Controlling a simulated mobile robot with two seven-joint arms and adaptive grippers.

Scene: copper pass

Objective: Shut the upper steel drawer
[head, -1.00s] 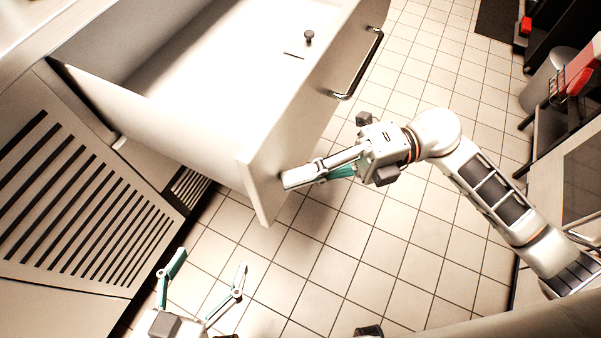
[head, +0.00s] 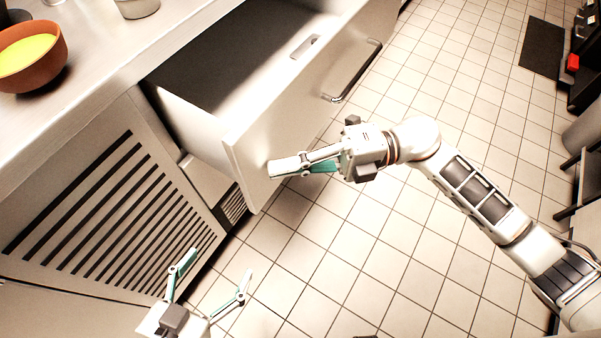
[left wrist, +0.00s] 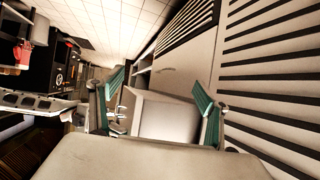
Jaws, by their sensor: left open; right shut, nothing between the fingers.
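The upper steel drawer (head: 290,105) is partly open in the head view, standing out from under the counter with a dark bar handle (head: 355,75) on its front. My left gripper (head: 218,268) is open and empty at the bottom of the head view, in front of the slatted panel. Its green fingers (left wrist: 160,105) also show in the left wrist view, with a pale drawer box between them.
A steel counter (head: 120,70) runs along the upper left, with an orange bowl (head: 50,70) of yellow contents and a metal container (head: 137,7). A slatted panel (head: 110,215) is below it. Tiled floor (head: 350,270) is clear. A dark mat (head: 543,45) lies far right.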

